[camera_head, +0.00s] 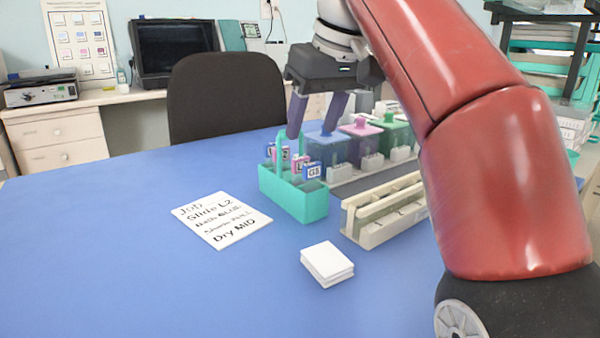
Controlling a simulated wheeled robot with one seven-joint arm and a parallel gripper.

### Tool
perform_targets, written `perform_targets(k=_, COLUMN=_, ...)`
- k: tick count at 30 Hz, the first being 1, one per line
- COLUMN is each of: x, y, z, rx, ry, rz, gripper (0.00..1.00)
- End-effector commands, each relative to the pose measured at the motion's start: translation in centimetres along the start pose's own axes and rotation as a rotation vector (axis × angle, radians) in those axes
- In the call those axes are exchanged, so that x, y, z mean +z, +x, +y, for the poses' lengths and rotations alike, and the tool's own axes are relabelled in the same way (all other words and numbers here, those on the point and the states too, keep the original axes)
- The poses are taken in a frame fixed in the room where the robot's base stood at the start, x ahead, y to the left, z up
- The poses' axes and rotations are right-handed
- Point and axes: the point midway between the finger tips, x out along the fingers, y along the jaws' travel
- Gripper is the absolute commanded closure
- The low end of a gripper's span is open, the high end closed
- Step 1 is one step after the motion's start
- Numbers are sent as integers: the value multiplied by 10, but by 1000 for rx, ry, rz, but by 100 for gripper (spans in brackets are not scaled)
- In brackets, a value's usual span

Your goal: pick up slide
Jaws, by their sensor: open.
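A teal slide rack (296,203) with an upright handle stands on the blue table. Several slides stand in it, with blue or pink-purple label ends up. The front one is a blue-labelled slide (313,171) that seems to read "G8"; the labels behind it are too small or covered to read. My gripper (311,133) is open and points down above the back of the rack, its fingers apart near the handle. I cannot tell whether a slide is between them. A white card (221,220) left of the rack reads "Job, Slide L2", a line with "BLUE", and "Dry MID".
A cream drying rack (385,212) lies to the right. A white stack (327,263) sits in front. The table's left is clear.

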Motion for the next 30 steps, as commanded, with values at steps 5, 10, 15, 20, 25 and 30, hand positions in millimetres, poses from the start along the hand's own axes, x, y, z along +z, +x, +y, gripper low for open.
perform_targets(k=5, x=1, y=16, z=-1, rx=0, ry=0, rz=-1, gripper=45)
perform_targets(k=10, x=2, y=26, z=-2, rx=0, ry=0, rz=-1, gripper=45)
perform_targets(k=15, x=4, y=49, z=-5, rx=0, ry=0, rz=-3, gripper=45)
perform_targets(k=20, x=4, y=67, z=-5, rx=1, ry=0, rz=0, gripper=45)
perform_targets(k=25, x=3, y=71, z=-5, rx=1, ry=0, rz=2, gripper=45)
perform_targets(k=30, x=3, y=71, z=-5, rx=1, ry=0, rz=1, gripper=53)
